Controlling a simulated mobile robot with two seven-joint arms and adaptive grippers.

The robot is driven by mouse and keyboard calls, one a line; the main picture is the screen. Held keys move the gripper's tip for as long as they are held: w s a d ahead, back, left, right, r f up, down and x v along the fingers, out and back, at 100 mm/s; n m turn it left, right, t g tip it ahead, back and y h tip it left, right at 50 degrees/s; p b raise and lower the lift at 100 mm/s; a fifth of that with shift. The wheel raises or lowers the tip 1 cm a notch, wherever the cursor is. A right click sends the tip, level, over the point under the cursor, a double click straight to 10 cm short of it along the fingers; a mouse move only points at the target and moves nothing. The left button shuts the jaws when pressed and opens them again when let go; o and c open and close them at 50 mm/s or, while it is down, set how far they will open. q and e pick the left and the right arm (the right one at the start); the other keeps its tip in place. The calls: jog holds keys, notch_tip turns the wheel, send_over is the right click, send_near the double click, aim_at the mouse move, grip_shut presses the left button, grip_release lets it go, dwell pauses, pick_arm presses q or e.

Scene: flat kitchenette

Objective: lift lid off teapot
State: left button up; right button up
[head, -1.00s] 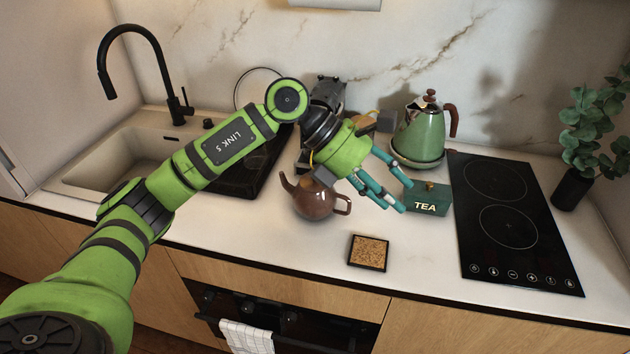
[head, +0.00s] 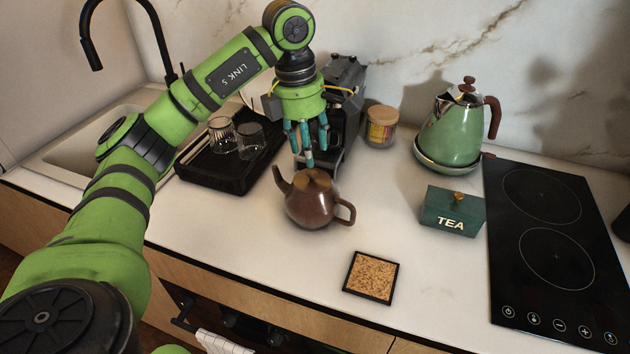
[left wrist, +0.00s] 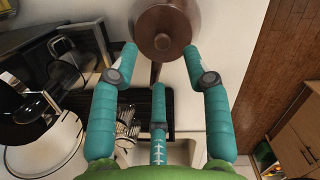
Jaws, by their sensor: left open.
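The brown teapot (head: 312,210) stands upright on the white counter, spout to the left and handle to the right. Its lid (head: 316,181) is on top. In the left wrist view two fingertips of the gripper (left wrist: 160,62) are on either side of the lid, with the third finger below. I cannot tell whether any finger touches the lid. My right gripper is not in view.
A black tray with glasses (head: 238,140) and a dark coffee machine (head: 345,80) stand close behind. A green kettle (head: 450,130), a TEA box (head: 452,210) and a black hob (head: 555,245) are to the right. A cork coaster (head: 371,276) lies in front.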

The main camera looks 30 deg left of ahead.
aim_at(312, 172)
pick_arm(q)
notch_tip(312, 172, down, 2)
jog(key=shift+d+f+p, duration=0.1)
jog(key=shift+p, duration=0.45)
notch_tip(312, 172, down, 3)
jog(key=shift+d+r+p, duration=0.1)
jog(key=shift+d+p, duration=0.05)
jog(key=shift+p, duration=0.25)
jog(key=shift+f, duration=0.2)
grip_shut()
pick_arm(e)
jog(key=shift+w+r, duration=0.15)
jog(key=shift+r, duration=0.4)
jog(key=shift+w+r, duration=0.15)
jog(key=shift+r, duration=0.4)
